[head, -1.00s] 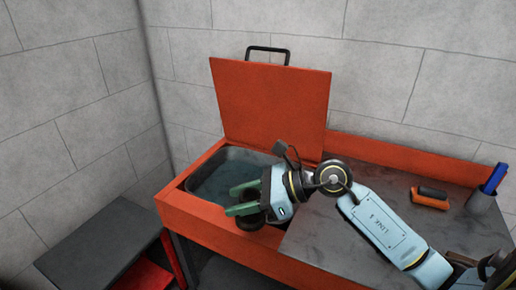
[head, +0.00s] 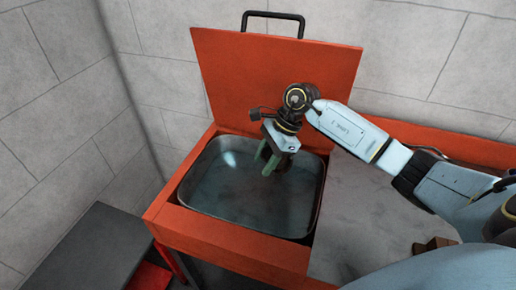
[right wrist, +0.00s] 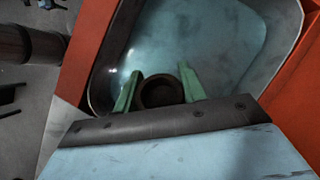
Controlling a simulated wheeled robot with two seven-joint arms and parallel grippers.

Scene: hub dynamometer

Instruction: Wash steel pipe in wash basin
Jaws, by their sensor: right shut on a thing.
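The wash basin (head: 190,196) is a grey metal tub with clear water, set in an orange bench. It also fills much of the right wrist view (right wrist: 262,60). My right gripper (head: 267,165) points down over the back right part of the basin. In the right wrist view its green fingers (right wrist: 158,92) are shut on the steel pipe (right wrist: 161,90), which shows end-on as a dark ring. In the head view the pipe is hidden by the gripper. I cannot tell whether the pipe touches the water. My left gripper is not in view.
The orange lid (head: 275,70) with a black handle stands open behind the basin. A grey marbled worktop (head: 355,215) lies to the right, with a small brown block (head: 436,245) on it. A lower dark grey surface (head: 85,250) stands at left. Concrete walls close the back and left.

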